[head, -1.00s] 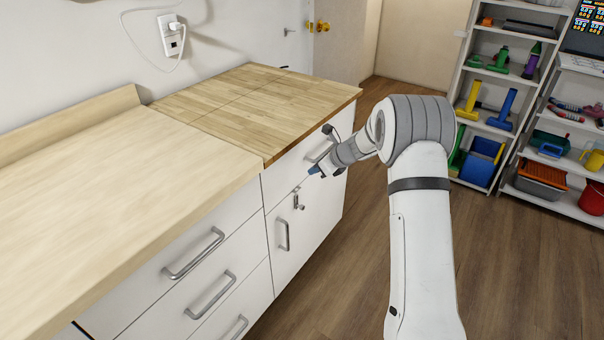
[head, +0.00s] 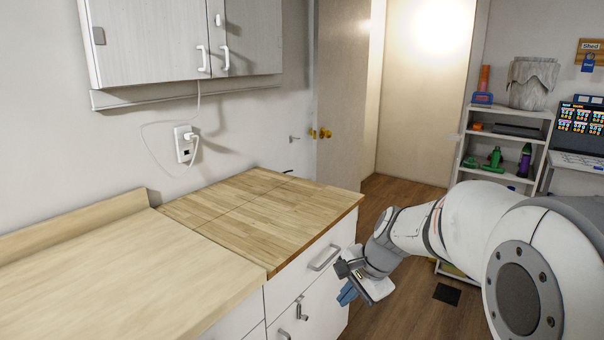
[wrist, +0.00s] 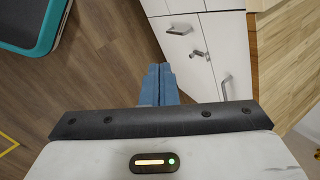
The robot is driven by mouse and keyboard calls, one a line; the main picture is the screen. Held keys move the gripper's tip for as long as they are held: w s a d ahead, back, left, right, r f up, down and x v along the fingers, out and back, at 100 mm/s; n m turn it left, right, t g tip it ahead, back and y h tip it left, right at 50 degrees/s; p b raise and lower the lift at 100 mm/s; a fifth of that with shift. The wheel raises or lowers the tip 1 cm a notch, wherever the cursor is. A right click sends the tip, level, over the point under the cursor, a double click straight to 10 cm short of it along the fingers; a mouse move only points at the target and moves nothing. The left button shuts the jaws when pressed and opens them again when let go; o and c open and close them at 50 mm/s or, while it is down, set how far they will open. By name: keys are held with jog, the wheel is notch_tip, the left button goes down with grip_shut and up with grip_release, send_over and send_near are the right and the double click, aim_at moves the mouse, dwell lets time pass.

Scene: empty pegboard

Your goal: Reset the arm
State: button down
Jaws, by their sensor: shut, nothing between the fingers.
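My gripper (head: 346,294) is in front of the white cabinet (head: 317,290), below the level of the wooden counter top (head: 265,215). It is shut and empty. In the wrist view its blue fingers (wrist: 158,84) are pressed together and point toward the floor beside the cabinet drawers. No object is between the fingers. My arm comes in from the right side of the head view, bent at the elbow.
The counter is bare. White wall cabinets (head: 150,45) hang above it. A door (head: 340,95) and a shelf unit (head: 500,140) stand at the back. A teal-edged object (wrist: 35,45) lies on the wooden floor (wrist: 105,60) in the wrist view.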

jog(key=s+d+r+n+h+p, duration=0.1)
jog(key=s+d+n+h, duration=0.1)
jog(key=s+n, duration=0.3)
jog(key=s+d+r+n+h+p, duration=0.1)
jog(key=s+n, duration=0.4)
jog(key=s, duration=0.9)
jog(key=shift+s+d+r+n+h, duration=0.2)
jog(key=shift+d+n+h, duration=0.3)
jog(key=shift+d, duration=0.8)
